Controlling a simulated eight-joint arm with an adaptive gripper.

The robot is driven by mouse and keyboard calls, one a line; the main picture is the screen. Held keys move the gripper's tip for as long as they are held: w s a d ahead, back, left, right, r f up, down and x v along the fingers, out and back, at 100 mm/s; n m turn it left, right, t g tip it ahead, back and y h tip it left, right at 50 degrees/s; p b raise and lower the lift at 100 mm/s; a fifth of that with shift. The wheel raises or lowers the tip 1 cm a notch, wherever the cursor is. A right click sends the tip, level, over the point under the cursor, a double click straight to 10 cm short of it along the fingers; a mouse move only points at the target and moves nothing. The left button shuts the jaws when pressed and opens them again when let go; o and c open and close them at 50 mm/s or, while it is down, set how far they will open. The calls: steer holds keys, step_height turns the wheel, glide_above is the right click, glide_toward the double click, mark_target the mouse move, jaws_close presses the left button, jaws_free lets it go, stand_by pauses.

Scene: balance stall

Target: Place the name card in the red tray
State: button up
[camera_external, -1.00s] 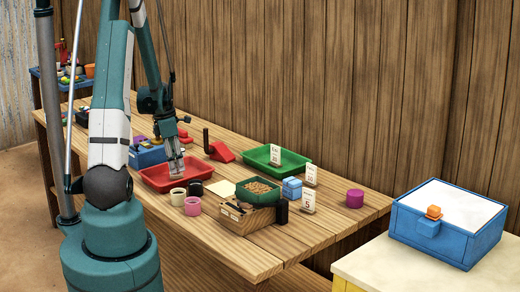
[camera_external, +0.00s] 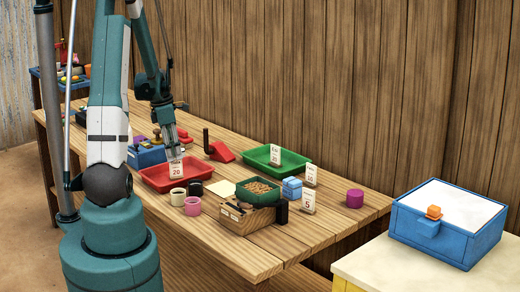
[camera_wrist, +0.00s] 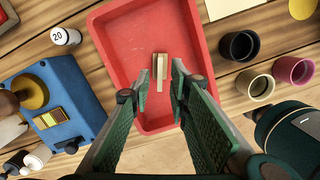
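The name card (camera_external: 176,169), a small white card marked 20, stands in the red tray (camera_external: 152,184). In the wrist view the card (camera_wrist: 159,72) shows from above as a narrow pale piece on a tan base, on the floor of the red tray (camera_wrist: 112,50). My gripper (camera_external: 174,155) is just above the card. In the wrist view its green fingers (camera_wrist: 152,88) are spread apart and empty, with the card beyond the tips. Whether a fingertip touches the card cannot be told.
A blue scale (camera_external: 147,156) stands left of the red tray, and a green tray (camera_external: 293,162) lies to the right with a card at it. Cups (camera_external: 193,206), a wooden box (camera_external: 240,220) with a green pan, and cards marked 10 and 5 stand in front and right.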

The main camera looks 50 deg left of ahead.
steer(key=shift+s+a+r+p, duration=0.1)
steer(key=shift+s+r+p, duration=0.05)
steer(key=shift+r, duration=1.05)
steer(key=shift+s+a+r+p, duration=0.1)
steer(key=shift+s+r, duration=0.1)
steer(key=shift+r, duration=0.95)
steer(key=shift+s+r+p, duration=0.15)
steer(key=shift+r, duration=1.05)
steer(key=shift+d, duration=0.1)
steer(key=w+d+r+m+t, duration=0.1)
steer(key=d+r+m, duration=0.35)
steer(key=d, duration=0.35)
steer(key=w+d+r+m+y, duration=0.1)
steer(key=d+r+m, duration=0.35)
steer(key=d, duration=0.25)
steer(key=w+d+r+m+t, duration=0.1)
steer(key=d+r+m, duration=0.2)
steer(key=d+m, duration=0.35)
steer(key=s+d+r+m+t, duration=0.1)
steer(key=s+d+m, duration=0.3)
steer(key=d+m, duration=0.4)
steer(key=s+d+r+m+t, duration=0.2)
steer(key=s+d+r+m, duration=0.2)
steer(key=d+m, duration=0.4)
steer(key=s+d, duration=0.1)
steer(key=d, duration=0.6)
steer(key=shift+s+t, duration=0.25)
steer(key=shift+t, duration=0.05)
